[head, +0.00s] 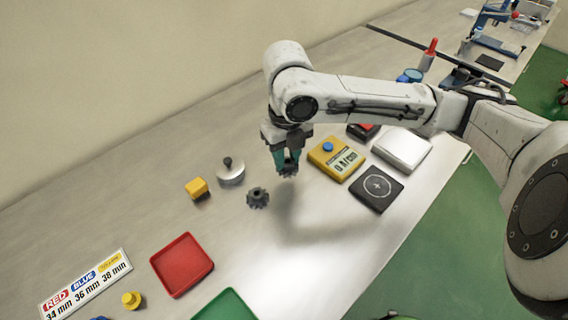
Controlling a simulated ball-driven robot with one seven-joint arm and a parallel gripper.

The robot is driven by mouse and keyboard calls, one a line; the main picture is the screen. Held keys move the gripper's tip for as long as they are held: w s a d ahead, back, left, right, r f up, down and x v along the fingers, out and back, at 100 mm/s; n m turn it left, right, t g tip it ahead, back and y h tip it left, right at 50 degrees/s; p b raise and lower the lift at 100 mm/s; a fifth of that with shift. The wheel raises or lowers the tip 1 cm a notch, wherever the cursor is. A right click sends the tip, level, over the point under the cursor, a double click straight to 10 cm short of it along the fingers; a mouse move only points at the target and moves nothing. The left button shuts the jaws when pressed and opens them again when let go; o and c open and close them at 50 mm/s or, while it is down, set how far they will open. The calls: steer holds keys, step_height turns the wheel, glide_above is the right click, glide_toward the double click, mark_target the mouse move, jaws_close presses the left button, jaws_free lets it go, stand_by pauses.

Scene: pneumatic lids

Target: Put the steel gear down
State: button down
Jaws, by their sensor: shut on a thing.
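My gripper (288,162) is shut on a dark grey gear (289,170), pointing down over the middle of the table (120,195). A shadow lies on the table below it. The gear looks held above the surface, but the exact height is hard to tell. A second dark gear (258,198) lies on the table just left of and in front of the gripper, apart from it. Both gears look alike; I cannot tell by look which is steel. The fingers partly hide the held gear.
A black pad with a white circle (377,188), a yellow gauge box (337,158) and a white box (402,149) stand right. A red tray (182,264) and green tray (226,306) are in front.

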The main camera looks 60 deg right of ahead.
steer(key=shift+w+a+f, duration=0.1)
steer(key=shift+w+f, duration=0.05)
steer(key=shift+f, duration=0.8)
steer(key=shift+w+f, duration=0.15)
steer(key=shift+f, duration=0.8)
steer(key=shift+f, duration=0.15)
steer(key=c, duration=0.8)
jaws_free()
step_height(320, 180, up, 12)
steer(key=shift+r, duration=0.2)
